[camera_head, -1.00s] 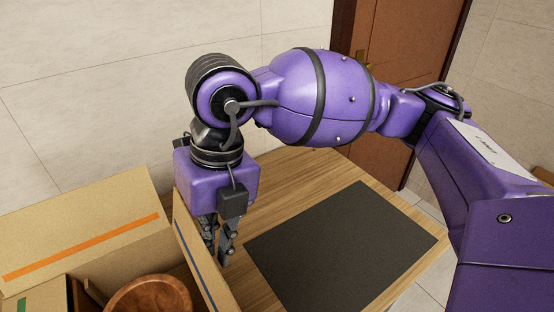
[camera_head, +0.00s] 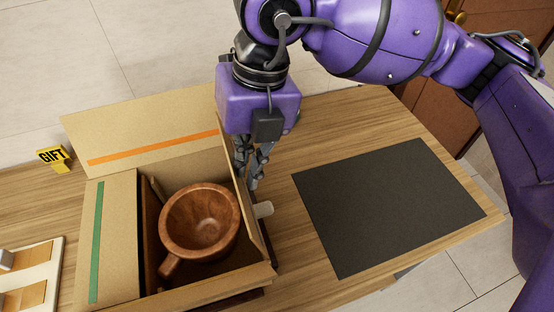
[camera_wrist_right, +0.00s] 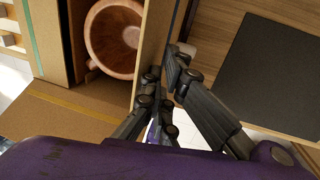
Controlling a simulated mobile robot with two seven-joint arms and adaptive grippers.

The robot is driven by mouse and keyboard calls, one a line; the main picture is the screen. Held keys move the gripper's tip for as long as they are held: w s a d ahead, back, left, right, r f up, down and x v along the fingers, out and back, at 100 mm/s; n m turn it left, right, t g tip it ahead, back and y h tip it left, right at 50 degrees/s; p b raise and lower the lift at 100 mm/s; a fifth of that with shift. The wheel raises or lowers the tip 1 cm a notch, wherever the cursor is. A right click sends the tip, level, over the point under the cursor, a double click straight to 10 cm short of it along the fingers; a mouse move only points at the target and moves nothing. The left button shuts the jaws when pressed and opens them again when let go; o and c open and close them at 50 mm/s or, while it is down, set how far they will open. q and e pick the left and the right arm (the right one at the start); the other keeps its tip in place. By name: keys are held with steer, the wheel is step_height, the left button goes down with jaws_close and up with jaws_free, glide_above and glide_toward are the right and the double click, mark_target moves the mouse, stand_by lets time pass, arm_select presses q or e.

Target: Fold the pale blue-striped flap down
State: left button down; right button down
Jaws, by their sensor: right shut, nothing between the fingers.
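A cardboard box (camera_head: 206,292) stands open on the table with a brown wooden mug (camera_head: 200,222) inside. The blue-striped flap (camera_head: 256,225) stands up along the box's right side, seen nearly edge-on in the head view. In the right wrist view the flap (camera_wrist_right: 152,45) shows a thin dark blue line along its edge. My right gripper (camera_head: 247,178) points down just outside this flap, near its back end. It is shut and empty; whether it touches the flap I cannot tell. My left gripper is not in view.
The orange-striped flap (camera_head: 150,147) leans outward at the back; the green-striped flap (camera_head: 108,240) is at the left. A pale tab (camera_head: 263,209) sticks out on the right. A dark mat (camera_head: 388,205) lies right of the box. A GIFT sign (camera_head: 54,157) stands behind left.

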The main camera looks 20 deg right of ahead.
steer(key=shift+a+f, duration=0.15)
steer(key=shift+a, duration=1.15)
steer(key=shift+s, duration=0.1)
steer(key=shift+a+f, duration=0.1)
steer(key=shift+a+f, duration=0.3)
steer(key=shift+a, duration=0.3)
steer(key=shift+a+f, duration=0.3)
steer(key=shift+a, duration=0.25)
